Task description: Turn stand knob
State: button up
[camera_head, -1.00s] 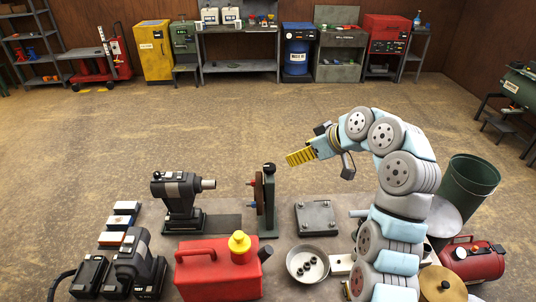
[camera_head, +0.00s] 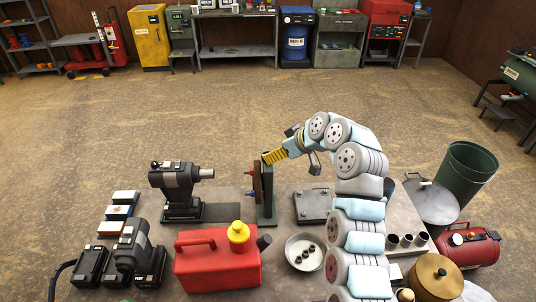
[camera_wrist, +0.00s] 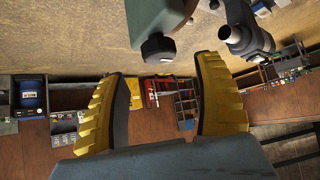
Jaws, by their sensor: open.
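The stand (camera_head: 270,209) is a dark green upright plate with a brown disc on its left face, standing on the grey table mat. Its dark knob (camera_wrist: 158,48) shows in the wrist view on the end of the green-grey stand body (camera_wrist: 155,15). In the head view the knob is hidden behind my gripper. My gripper (camera_head: 266,157) has yellow ridged fingers and is at the top of the stand. In the wrist view my gripper (camera_wrist: 160,70) is open, with the knob just beyond and between its fingertips. I see no finger touching the knob.
A grey-black machine (camera_head: 180,185) with a short spindle stands left of the stand; it also shows in the wrist view (camera_wrist: 250,35). A red fuel can (camera_head: 215,265) is in front. A grey plate (camera_head: 313,206) and a bowl of small parts (camera_head: 305,252) lie to the right.

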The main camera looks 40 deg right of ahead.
jog(key=shift+p+x, duration=0.3)
jog(key=shift+x, duration=2.15)
jog(key=shift+w+a+f, duration=0.1)
jog(key=shift+w+f, duration=0.2)
jog(key=c, duration=1.2)
jog(key=shift+o, duration=0.2)
